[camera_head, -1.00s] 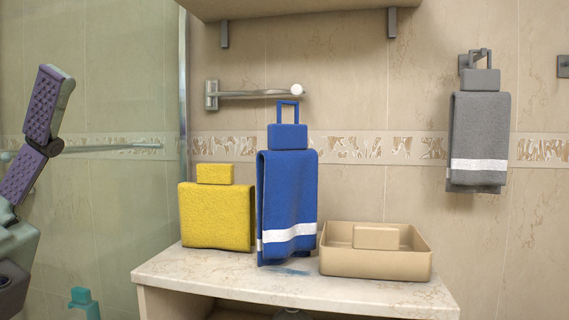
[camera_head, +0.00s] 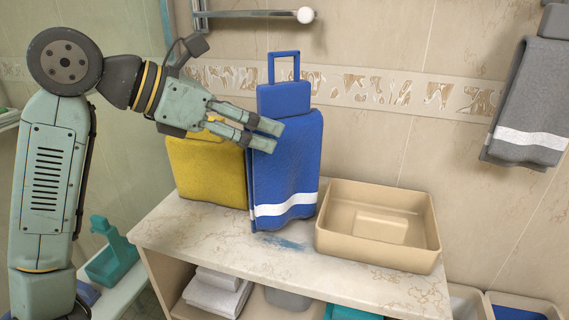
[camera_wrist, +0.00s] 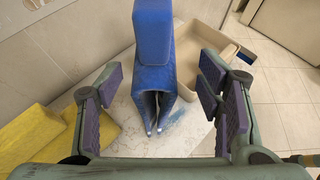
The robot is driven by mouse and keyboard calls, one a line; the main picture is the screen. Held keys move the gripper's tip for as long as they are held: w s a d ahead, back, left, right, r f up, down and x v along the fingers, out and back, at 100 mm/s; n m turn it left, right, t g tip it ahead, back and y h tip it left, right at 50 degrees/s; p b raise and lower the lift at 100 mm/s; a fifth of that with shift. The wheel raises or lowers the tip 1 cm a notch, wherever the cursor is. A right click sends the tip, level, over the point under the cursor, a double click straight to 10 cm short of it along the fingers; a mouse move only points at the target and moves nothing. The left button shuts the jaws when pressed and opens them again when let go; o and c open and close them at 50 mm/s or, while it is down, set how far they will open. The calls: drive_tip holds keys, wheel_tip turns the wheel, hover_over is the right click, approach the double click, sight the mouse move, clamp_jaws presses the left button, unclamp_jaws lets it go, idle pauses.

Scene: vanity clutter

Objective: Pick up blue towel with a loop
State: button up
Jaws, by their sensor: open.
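The blue towel (camera_head: 290,165) stands upright on the marble counter, with a white stripe near its bottom and a rectangular blue loop (camera_head: 284,66) on top. In the wrist view the towel (camera_wrist: 154,80) is seen from above, between the two sides of my gripper (camera_wrist: 160,100). My gripper (camera_head: 266,134) is open, at the upper left part of the towel in the head view, with its fingers overlapping the towel there. I cannot tell whether the fingers touch it. The loop is above the fingers.
A yellow towel (camera_head: 205,172) stands close on the left, partly behind my gripper. A beige bin (camera_head: 427,235) is on the right of the marble counter (camera_head: 180,232). A grey towel (camera_head: 530,105) hangs on the right wall. A metal bar (camera_head: 250,14) is on the wall above.

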sight(284, 136)
drive_tip(key=shift+p+x, duration=1)
drive_tip(key=shift+x, duration=2.4)
drive_tip(key=shift+w+a+f, duration=0.15)
drive_tip(key=shift+a, duration=0.05)
clamp_jaws()
